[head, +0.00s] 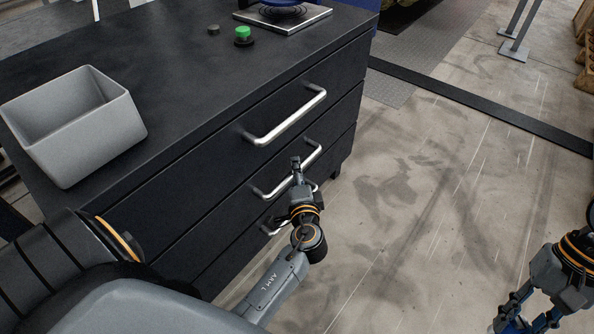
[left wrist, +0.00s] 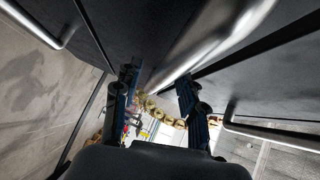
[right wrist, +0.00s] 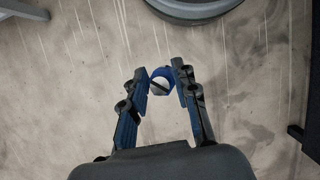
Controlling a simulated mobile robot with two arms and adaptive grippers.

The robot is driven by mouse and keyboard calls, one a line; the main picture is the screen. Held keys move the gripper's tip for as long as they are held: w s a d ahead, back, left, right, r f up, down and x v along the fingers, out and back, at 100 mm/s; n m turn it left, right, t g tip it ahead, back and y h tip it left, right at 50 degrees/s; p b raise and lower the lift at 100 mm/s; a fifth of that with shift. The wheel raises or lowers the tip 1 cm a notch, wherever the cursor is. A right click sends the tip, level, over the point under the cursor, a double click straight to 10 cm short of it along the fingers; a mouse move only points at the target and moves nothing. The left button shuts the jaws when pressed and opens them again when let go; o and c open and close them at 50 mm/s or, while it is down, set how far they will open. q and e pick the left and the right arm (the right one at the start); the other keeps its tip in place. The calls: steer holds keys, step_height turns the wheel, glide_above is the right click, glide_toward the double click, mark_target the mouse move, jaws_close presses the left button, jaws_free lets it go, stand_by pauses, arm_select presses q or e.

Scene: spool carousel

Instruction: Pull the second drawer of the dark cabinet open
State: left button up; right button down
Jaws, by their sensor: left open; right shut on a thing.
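The dark cabinet (head: 215,125) fills the left and middle of the head view, its drawers looking shut. The second drawer's silver handle (head: 312,152) is the middle of three, partly hidden by my left gripper (head: 297,165). In the left wrist view the bright handle bar (left wrist: 205,45) runs between the two spread fingers of that gripper (left wrist: 158,82). The fingers are open; I cannot tell whether they touch the bar. My right gripper (head: 522,318), low at the right over the floor, is shut on a small blue round thing (right wrist: 162,74).
The top drawer's handle (head: 290,116) sticks out just above my left gripper; the bottom handle (head: 272,228) is partly hidden. A grey bin (head: 95,140), a green button (head: 242,33) and a metal plate (head: 310,17) are on the cabinet top. Floor (head: 430,190) right of the cabinet is clear.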

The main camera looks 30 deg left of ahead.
arm_select(q)
steer(key=shift+w+a, duration=0.45)
steer(key=shift+w, duration=0.05)
arm_select(e)
steer(key=shift+f, duration=0.15)
arm_select(q)
jaws_close()
steer(key=shift+f, duration=0.1)
steer(key=shift+d, duration=0.1)
